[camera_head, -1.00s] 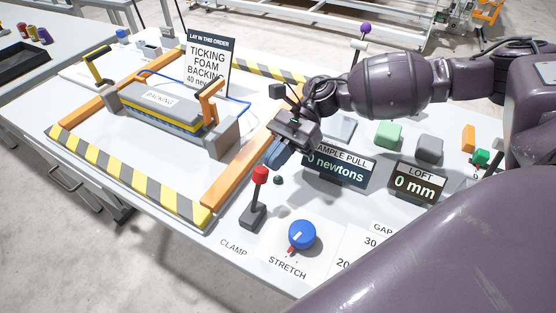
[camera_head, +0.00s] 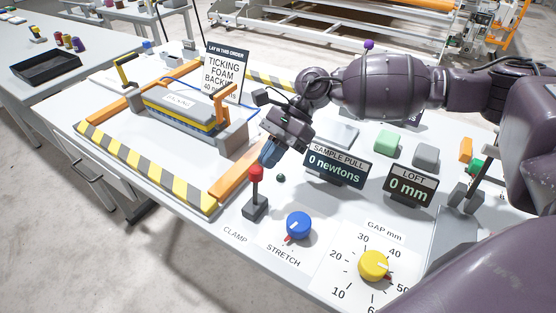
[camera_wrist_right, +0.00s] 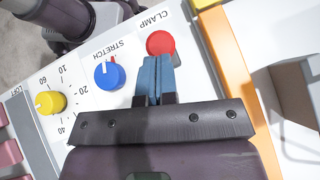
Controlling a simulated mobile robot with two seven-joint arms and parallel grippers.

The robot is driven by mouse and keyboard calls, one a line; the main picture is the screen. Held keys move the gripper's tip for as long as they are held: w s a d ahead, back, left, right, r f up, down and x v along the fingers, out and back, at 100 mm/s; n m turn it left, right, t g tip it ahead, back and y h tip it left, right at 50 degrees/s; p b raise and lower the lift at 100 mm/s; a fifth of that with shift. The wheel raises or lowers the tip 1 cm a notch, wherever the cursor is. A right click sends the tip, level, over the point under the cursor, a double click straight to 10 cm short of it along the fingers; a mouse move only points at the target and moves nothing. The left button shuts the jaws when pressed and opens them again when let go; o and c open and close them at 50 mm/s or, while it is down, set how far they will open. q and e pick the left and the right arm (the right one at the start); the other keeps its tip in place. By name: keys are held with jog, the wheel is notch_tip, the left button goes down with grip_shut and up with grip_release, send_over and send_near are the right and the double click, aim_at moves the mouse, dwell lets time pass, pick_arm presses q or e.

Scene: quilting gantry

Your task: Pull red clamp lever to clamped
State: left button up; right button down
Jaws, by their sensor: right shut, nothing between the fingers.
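The red clamp lever (camera_head: 255,188) stands upright on its grey base at the table's front, by the CLAMP label (camera_head: 235,234). Its red knob also shows in the right wrist view (camera_wrist_right: 160,42), just beyond the fingertips. My right gripper (camera_head: 268,158) is shut and empty, with blue fingers pressed together just behind and above the knob. In the right wrist view its fingertips (camera_wrist_right: 158,62) overlap the knob's lower edge; I cannot tell whether they touch it. My left gripper is not in view.
The blue STRETCH knob (camera_head: 299,226) and yellow GAP dial (camera_head: 374,265) lie right of the lever. The SAMPLE PULL display (camera_head: 336,166) and LOFT display (camera_head: 411,190) stand behind. An orange frame bar (camera_head: 229,186) runs close on the left.

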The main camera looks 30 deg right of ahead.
aim_at(258, 172)
jog(key=shift+s+a+r+t+h+p, duration=0.3)
jog(key=shift+s+a+r+h+p, duration=0.1)
jog(key=shift+a+h+p, duration=0.15)
jog(key=shift+s+a+r+t+h+p, duration=0.35)
jog(key=shift+a+h+p, duration=0.1)
jog(key=shift+a, duration=0.15)
jog(key=shift+s+a+t+h+p, duration=0.25)
jog(key=shift+a+h+p, duration=0.05)
jog(key=shift+a+h, duration=0.35)
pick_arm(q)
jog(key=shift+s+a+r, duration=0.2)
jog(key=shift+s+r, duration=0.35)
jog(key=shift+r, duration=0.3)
pick_arm(e)
jog(key=shift+s+a+f, duration=0.2)
jog(key=shift+s+a, duration=0.25)
jog(key=shift+a, duration=0.3)
jog(key=shift+s+a+f, duration=0.2)
jog(key=shift+s+a, duration=0.2)
jog(key=shift+a, duration=0.3)
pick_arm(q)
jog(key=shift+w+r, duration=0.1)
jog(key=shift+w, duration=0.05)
